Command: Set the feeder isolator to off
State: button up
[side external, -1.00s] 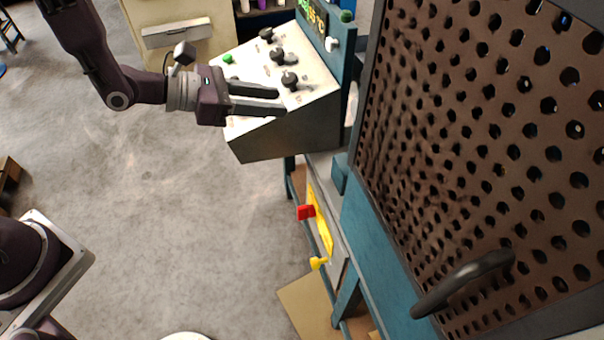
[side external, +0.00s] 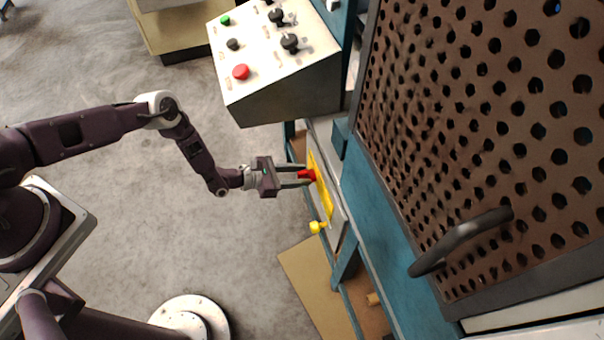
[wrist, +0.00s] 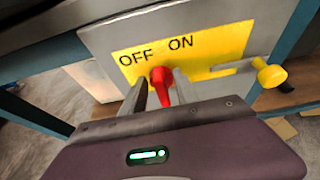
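The feeder isolator is a red handle (side external: 305,174) on a yellow plate (side external: 324,196) on the front of a grey box. In the wrist view the red handle (wrist: 161,86) sits below the black words OFF and ON on the yellow plate (wrist: 215,47). I cannot tell for sure which word it points to. My gripper (side external: 303,178) reaches the plate from the left, its fingers on either side of the handle. In the wrist view my gripper (wrist: 158,85) is open around the handle, with a gap on the left; contact on the right is unclear.
A yellow knob (wrist: 271,74) sticks out at the plate's right end in the wrist view. A sloped control panel (side external: 270,60) with black knobs and a red button (side external: 240,72) overhangs above. A blue frame (side external: 375,230) stands right. The floor left is open.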

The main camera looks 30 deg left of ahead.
jog(key=shift+w+d+f, duration=0.2)
jog(key=shift+w+d, duration=0.15)
grip_shut()
jog(key=shift+w+a+n+g+h, duration=0.2)
jog(key=shift+n+g+h, duration=0.3)
jog(key=shift+n, duration=0.5)
grip_release()
jog(key=shift+a, duration=0.1)
